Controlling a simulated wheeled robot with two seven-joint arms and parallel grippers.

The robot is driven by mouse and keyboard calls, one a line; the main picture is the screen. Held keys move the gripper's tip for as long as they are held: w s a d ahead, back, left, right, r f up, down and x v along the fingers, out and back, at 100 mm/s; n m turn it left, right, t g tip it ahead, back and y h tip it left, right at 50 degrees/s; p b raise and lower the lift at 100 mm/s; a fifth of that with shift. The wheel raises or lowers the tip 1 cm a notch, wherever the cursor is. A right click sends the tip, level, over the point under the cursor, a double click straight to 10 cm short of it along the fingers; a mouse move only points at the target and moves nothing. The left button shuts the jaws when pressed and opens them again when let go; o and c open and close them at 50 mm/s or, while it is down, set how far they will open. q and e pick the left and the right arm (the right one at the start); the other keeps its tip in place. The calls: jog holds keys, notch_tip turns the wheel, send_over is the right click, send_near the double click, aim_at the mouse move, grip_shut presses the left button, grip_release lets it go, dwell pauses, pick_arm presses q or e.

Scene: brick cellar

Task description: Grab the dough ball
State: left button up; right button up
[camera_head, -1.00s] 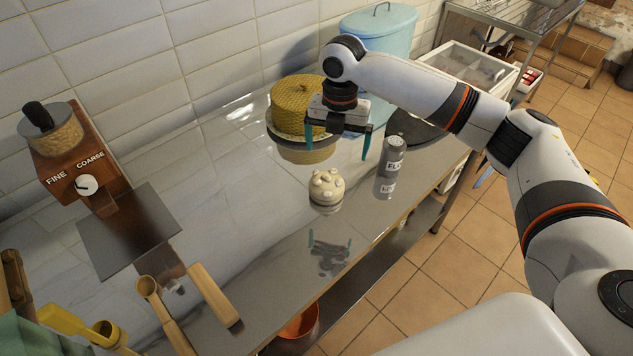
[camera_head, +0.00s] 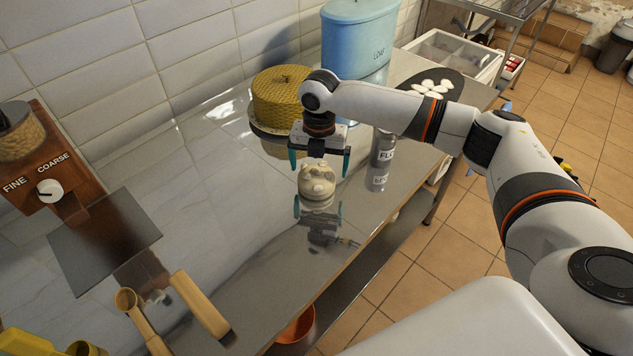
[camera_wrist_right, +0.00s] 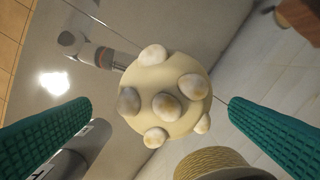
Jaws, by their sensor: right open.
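The dough ball (camera_head: 316,184) is a cream-coloured ball with several pale, brown-tinged lumps on it. It sits on the shiny counter, near the middle of the head view. My right gripper (camera_head: 319,166) is just above it, fingers pointing down, with one teal fingertip to each side. In the right wrist view the dough ball (camera_wrist_right: 167,95) lies between and beyond the two open, ribbed fingers, with gaps on both sides. Nothing is held. My left gripper is not in view.
A grey shaker (camera_head: 382,160) stands close right of my right gripper. A yellow woven cover (camera_head: 280,97) stands behind it, with a blue canister (camera_head: 362,45) beyond. A grinder (camera_head: 45,160) and a wooden-handled tool (camera_head: 200,305) lie left. The counter between is clear.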

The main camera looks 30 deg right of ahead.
aim_at(316, 172)
jog(key=shift+w+a+f+p, duration=0.15)
jog(key=shift+f+p, duration=0.1)
jog(key=shift+f, duration=1.05)
jog(key=shift+s+a+f+p, duration=0.1)
jog(key=shift+f+p, duration=0.15)
jog(key=shift+f, duration=1.05)
jog(key=shift+c, duration=0.3)
jog(key=shift+r, duration=0.1)
jog(key=c, duration=1.1)
